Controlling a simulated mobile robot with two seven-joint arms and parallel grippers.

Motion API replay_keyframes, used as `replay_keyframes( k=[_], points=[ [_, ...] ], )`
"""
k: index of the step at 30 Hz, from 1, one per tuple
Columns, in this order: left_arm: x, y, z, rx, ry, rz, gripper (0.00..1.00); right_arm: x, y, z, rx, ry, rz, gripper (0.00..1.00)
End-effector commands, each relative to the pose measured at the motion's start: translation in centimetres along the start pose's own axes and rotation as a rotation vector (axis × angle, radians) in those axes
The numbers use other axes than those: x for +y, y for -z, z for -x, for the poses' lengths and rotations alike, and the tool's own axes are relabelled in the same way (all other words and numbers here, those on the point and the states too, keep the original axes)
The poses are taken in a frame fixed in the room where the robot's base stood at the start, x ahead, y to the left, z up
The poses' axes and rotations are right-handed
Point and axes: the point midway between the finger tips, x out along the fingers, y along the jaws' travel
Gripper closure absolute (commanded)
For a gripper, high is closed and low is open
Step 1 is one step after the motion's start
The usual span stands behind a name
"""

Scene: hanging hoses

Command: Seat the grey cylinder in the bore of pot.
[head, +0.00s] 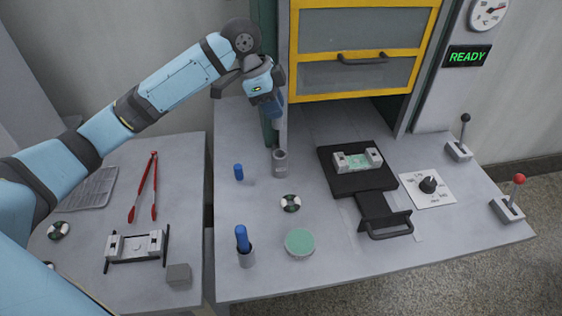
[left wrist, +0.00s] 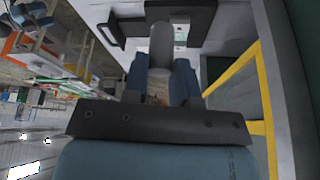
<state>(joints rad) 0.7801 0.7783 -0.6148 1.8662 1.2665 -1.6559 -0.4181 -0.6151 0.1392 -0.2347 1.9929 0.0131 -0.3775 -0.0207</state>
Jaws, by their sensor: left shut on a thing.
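My left gripper (head: 273,106) is shut on the grey cylinder (left wrist: 161,45), which stands out beyond the two blue fingers in the left wrist view. In the head view the gripper points down beside the cabinet's green post; the cylinder is hard to tell from the pale cabinet edge behind. A small grey pot (head: 280,163) stands upright on the bench below the gripper. The cylinder's lower end and its gap to the pot cannot be made out. Another grey pot (head: 246,259) nearer the front holds a blue peg (head: 241,238). My right gripper is not in view.
A yellow-framed cabinet (head: 365,55) rises just right of the gripper. A blue peg (head: 238,172) stands left of the pot. A round marker (head: 291,203), a green disc (head: 300,242) and a black fixture (head: 340,183) lie nearby. A side table (head: 85,235) holds red tongs (head: 151,180).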

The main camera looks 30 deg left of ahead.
Motion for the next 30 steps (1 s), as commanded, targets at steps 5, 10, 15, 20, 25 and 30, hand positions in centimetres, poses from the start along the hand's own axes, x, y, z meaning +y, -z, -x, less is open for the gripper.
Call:
replay_keyframes(
  k=[5, 10, 15, 20, 25, 30],
  points=[
    [-4.3, 0.3, 1.8, 0.009, -0.012, 0.0, 1.0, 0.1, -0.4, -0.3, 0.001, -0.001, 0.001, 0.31],
    [-5.6, -0.1, 1.5, 0.012, -0.022, -0.003, 1.0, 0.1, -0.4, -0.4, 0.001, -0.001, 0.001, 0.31],
    [-5.5, -1.7, -2.3, 0.01, -0.025, -0.002, 1.0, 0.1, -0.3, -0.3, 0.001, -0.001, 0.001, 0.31],
    [-5.4, -3.3, -6.3, 0.011, -0.024, -0.002, 1.0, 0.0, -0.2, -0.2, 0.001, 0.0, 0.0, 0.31],
    [-5.4, -4.7, -10.0, 0.012, -0.023, -0.002, 1.0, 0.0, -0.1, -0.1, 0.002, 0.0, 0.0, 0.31],
    [-5.4, -5.5, -11.9, 0.012, -0.02, -0.004, 1.0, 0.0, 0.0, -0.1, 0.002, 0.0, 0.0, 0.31]
  ],
)
